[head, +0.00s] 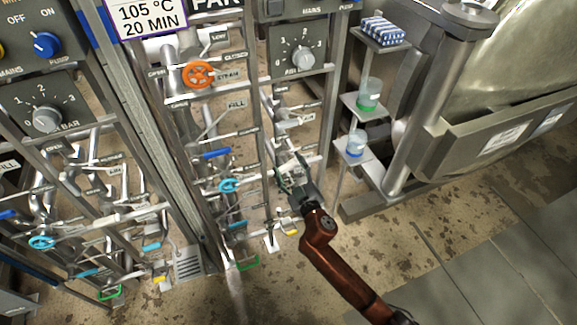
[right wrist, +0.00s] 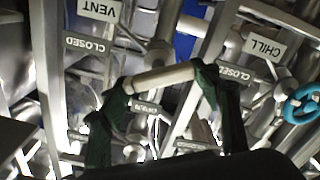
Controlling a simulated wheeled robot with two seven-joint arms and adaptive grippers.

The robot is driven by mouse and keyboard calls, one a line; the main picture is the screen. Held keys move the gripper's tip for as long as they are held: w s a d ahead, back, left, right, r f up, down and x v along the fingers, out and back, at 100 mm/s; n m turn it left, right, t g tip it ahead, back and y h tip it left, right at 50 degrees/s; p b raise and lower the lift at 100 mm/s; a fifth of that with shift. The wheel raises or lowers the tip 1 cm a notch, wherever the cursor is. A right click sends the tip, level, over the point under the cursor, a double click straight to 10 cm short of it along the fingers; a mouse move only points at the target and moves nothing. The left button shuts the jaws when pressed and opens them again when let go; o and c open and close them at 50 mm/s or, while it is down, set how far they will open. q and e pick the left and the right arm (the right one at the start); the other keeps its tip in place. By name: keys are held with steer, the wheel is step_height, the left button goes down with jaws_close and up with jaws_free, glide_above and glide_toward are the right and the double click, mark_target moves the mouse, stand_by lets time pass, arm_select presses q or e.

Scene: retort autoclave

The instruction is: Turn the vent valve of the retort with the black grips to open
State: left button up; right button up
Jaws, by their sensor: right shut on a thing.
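My right gripper (head: 290,177) is at the right side of the middle pipe rack in the head view, at the end of my brown arm. In the right wrist view its two dark green fingers (right wrist: 163,95) are shut on a pale bar-shaped valve handle (right wrist: 163,77), which spans between them. An upside-down VENT label (right wrist: 97,10) and a CLOSED sign (right wrist: 84,46) are beyond it at the upper left. In the head view the gripper mostly hides the handle. I cannot make out black grips on it. My left gripper is not in view.
A blue handwheel (right wrist: 302,103) and CHILL label (right wrist: 265,43) are at the right of the wrist view. An orange steam handwheel (head: 198,74) is higher on the rack. Shelves with a green-bottomed bottle (head: 368,96) stand to the right. The floor at lower right is clear.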

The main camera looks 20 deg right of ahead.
steer(key=n+p, duration=0.2)
steer(key=n, duration=0.4)
steer(key=shift+a, duration=0.1)
steer(key=n, duration=0.1)
steer(key=n+p, duration=0.1)
steer(key=shift+f+n, duration=0.2)
steer(key=shift+n, duration=0.1)
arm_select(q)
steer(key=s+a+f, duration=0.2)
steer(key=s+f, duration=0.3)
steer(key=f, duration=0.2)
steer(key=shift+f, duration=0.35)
arm_select(e)
steer(key=shift+f+n, duration=0.15)
steer(key=shift+n, duration=1.45)
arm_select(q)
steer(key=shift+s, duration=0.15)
arm_select(e)
steer(key=shift+a, duration=0.1)
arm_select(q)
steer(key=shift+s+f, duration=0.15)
arm_select(e)
steer(key=o, duration=1.1)
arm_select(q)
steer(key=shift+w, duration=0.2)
arm_select(e)
steer(key=shift+o, duration=0.3)
